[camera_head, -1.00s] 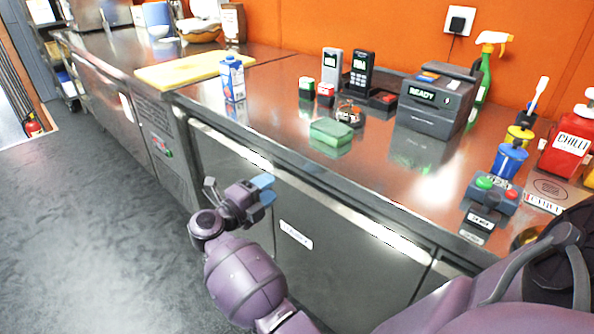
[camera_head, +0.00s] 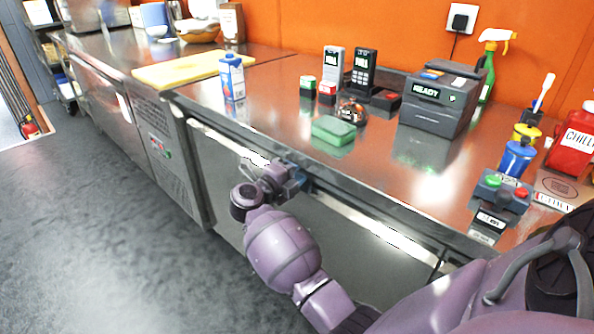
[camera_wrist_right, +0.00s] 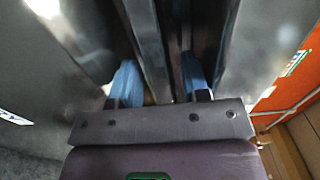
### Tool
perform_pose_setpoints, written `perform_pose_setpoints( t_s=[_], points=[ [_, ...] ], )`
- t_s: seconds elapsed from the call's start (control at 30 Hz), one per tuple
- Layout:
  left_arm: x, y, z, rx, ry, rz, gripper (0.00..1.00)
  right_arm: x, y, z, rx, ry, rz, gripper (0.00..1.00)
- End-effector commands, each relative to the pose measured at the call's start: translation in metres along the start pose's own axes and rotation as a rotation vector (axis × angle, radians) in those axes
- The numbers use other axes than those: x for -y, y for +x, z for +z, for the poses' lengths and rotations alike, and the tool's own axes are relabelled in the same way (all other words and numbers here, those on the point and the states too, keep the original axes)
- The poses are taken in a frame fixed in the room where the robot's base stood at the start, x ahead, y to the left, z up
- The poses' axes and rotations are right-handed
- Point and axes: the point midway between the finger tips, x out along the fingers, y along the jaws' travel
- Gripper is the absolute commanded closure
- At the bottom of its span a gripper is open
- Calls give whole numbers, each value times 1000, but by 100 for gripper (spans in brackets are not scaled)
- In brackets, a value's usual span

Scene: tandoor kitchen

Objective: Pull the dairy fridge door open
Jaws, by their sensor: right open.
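The fridge door (camera_head: 218,185) is a grey panel under the steel counter, and it looks shut. A long bright metal handle strip (camera_head: 355,217) runs along its top edge. My right gripper (camera_head: 294,178) is at this strip, just below the counter's front edge. In the right wrist view my right gripper (camera_wrist_right: 158,84) is open, with its blue fingers on either side of a metal bar (camera_wrist_right: 147,45). I cannot tell whether the fingers touch it. The door's label is hidden behind my arm in the head view. My left gripper is not in view.
The counter (camera_head: 285,95) above holds a milk carton (camera_head: 232,78), a green sponge (camera_head: 333,130), a dark printer (camera_head: 440,98) and a button box (camera_head: 500,190). The grey floor (camera_head: 90,230) in front at the left is clear.

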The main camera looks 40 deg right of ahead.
Motion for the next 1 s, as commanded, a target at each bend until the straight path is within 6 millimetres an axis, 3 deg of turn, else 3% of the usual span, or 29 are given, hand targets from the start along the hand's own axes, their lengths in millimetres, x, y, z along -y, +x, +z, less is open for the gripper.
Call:
perform_pose_setpoints(
  t_s=[0.27,0.57,1.0],
  points=[
    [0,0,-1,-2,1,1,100,1,1,0,1,1,0,57],
    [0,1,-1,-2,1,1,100,0,1,0,1,0,0,100],
    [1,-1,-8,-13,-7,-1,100,2,-8,0,29,2,2,100]
  ],
)
